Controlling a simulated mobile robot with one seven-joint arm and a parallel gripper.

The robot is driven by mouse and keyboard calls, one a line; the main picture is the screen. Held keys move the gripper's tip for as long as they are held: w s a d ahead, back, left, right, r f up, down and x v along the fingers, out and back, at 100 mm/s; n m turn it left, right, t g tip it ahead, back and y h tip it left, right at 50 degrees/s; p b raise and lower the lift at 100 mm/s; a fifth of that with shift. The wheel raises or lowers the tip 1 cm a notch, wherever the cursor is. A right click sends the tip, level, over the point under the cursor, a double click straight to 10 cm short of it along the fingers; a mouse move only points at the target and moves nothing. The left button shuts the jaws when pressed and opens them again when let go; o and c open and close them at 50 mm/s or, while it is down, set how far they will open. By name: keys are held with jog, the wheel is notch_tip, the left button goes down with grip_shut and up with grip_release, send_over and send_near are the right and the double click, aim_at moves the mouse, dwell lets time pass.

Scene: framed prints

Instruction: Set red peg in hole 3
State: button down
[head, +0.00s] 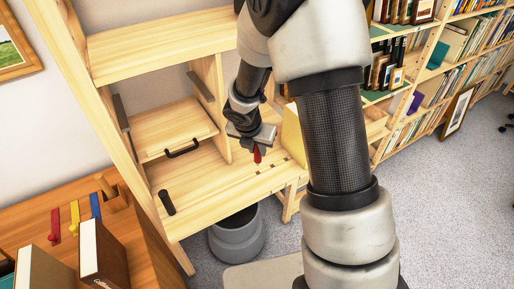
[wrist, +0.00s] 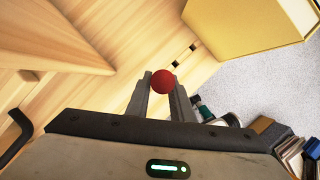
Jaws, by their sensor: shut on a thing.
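My gripper (head: 256,148) is shut on a red peg (head: 257,156), which points down above the light wooden desk top (head: 215,190). In the wrist view the peg (wrist: 162,82) shows as a round red end between the two fingertips (wrist: 161,92). Small dark holes lie in a row along the desk top near its right front edge, one of them at the hole (head: 271,165) in the head view. Two dark holes (wrist: 178,63) also show just beyond the peg in the wrist view. The peg's lower tip looks clear of the holes, but its exact height is hard to tell. Hole numbers are not readable.
A yellow box-like object (head: 292,135) stands right of the holes, close to my gripper. A grey bin (head: 237,237) stands below the desk edge. Bookshelves (head: 440,65) stand at right.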

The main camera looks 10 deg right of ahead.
aim_at(257, 159)
jog(key=shift+f+b, duration=2.65)
jog(key=shift+f, duration=0.3)
jog(key=c, duration=1.5)
grip_release()
jog(key=p+v, duration=0.6)
jog(key=v, duration=1.1)
jog(key=shift+s+r, duration=0.15)
jog(key=shift+s, duration=0.05)
